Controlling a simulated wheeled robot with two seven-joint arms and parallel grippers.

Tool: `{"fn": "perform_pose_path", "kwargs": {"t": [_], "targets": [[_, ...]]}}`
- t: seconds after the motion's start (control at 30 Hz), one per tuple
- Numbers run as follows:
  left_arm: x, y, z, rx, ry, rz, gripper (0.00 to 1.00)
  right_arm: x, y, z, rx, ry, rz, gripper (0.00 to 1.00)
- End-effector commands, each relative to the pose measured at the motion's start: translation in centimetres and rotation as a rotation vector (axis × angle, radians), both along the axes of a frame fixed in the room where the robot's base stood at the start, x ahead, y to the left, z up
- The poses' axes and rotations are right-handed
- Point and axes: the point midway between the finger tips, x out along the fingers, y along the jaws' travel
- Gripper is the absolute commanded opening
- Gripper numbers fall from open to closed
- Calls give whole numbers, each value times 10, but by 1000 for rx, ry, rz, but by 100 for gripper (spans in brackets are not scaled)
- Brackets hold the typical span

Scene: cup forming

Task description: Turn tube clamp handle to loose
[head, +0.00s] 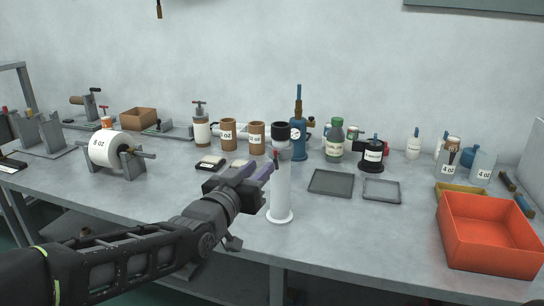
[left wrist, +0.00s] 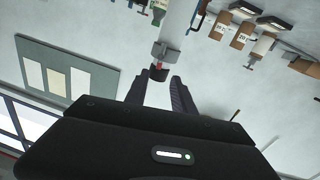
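A white upright tube (head: 281,192) stands on a round white base at the middle of the table. It has a black top (head: 281,131) and a grey clamp below that. The tube also shows in the left wrist view (left wrist: 177,22), with the grey clamp (left wrist: 166,53) around it. The clamp handle (left wrist: 158,73), dark with a red part, sticks out toward my fingers. My left gripper (head: 262,172) is beside the tube, on its left. In the left wrist view its fingers (left wrist: 157,84) are apart, with the handle at the gap between their tips. My right gripper is out of view.
An orange bin (head: 488,232) stands at the right front. Two shallow grey trays (head: 331,182) lie right of the tube. A white roll on a stand (head: 110,150) is at the left. Brown jars (head: 228,133) and a blue gauge cylinder (head: 298,140) stand behind.

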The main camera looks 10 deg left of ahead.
Motion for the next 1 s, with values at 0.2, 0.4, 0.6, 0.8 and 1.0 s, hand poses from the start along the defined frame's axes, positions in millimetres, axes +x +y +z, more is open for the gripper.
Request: {"fn": "perform_pose_path", "kwargs": {"t": [0.2,0.4,0.6,0.8,1.0], "targets": [[8,-2,0,-1,2,-1,30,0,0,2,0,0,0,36],[32,-6,0,-2,2,-2,30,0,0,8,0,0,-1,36],[61,-11,1,-2,1,-2,30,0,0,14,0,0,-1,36],[76,-14,0,0,0,-2,30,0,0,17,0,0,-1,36],[77,-14,0,1,0,-1,30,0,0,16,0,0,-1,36]]}}
